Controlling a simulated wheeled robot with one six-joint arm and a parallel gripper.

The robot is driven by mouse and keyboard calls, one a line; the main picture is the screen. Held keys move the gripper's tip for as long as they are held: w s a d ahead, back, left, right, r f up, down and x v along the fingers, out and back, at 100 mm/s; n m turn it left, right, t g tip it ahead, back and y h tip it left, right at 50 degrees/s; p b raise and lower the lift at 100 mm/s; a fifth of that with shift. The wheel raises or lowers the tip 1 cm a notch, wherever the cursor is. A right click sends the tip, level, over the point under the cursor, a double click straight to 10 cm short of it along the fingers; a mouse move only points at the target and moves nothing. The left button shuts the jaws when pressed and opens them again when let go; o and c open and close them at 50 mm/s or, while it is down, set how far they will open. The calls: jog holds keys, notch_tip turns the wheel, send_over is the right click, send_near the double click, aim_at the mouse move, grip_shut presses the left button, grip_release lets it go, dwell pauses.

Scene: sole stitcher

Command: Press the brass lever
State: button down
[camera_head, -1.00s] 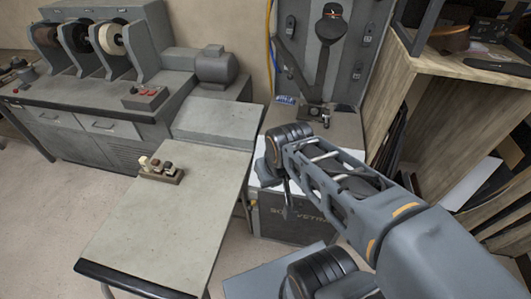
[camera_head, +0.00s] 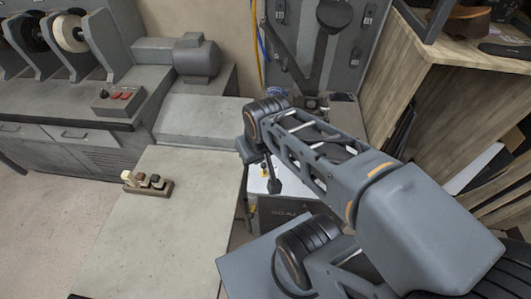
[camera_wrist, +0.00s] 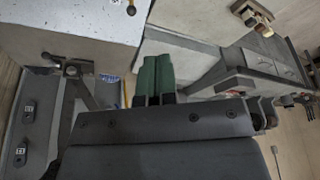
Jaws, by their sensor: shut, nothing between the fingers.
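A small brass-tinted part with a dark end (camera_wrist: 131,8) shows at the edge of the pale machine top (camera_wrist: 70,22) in the wrist view; I cannot tell for sure that it is the brass lever. A small yellowish part (camera_head: 252,208) shows beside the machine's front in the head view, partly behind my arm. My gripper (camera_wrist: 155,68), with green fingers, is shut and empty in the wrist view, apart from the brass-tinted part. My arm hides much of the machine in the head view, and the fingertips cannot be made out there.
A grey bench (camera_head: 165,225) with a small block rack (camera_head: 148,184) stands left of the machine. Behind it are a motor (camera_head: 197,60) and a red-button box (camera_head: 118,98). A wooden shelf (camera_head: 470,70) stands close on the right. Pale floor (camera_head: 35,210) is clear at left.

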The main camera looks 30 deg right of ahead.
jog(key=w, duration=0.1)
jog(key=n+g+y+b, duration=0.3)
jog(key=n+b, duration=0.2)
jog(key=b, duration=0.2)
send_over(264, 170)
notch_tip(264, 170, down, 6)
jog(key=w+d+f+n+g+y+b, duration=0.1)
jog(key=w+d+f+n+y+b, duration=0.2)
jog(key=w+d+f+n+b, duration=0.2)
jog(key=d+f, duration=0.3)
jog(key=d, duration=0.3)
jog(key=shift+w+f+y, duration=0.2)
jog(key=shift+w+y, duration=0.05)
jog(key=shift+y, duration=0.15)
jog(key=s+a+f+b, duration=0.1)
jog(key=s+a+f, duration=0.2)
jog(key=a+f, duration=0.5)
jog(key=shift+s+a+f, duration=0.15)
jog(key=shift+f, duration=0.35)
jog(key=shift+b, duration=0.4)
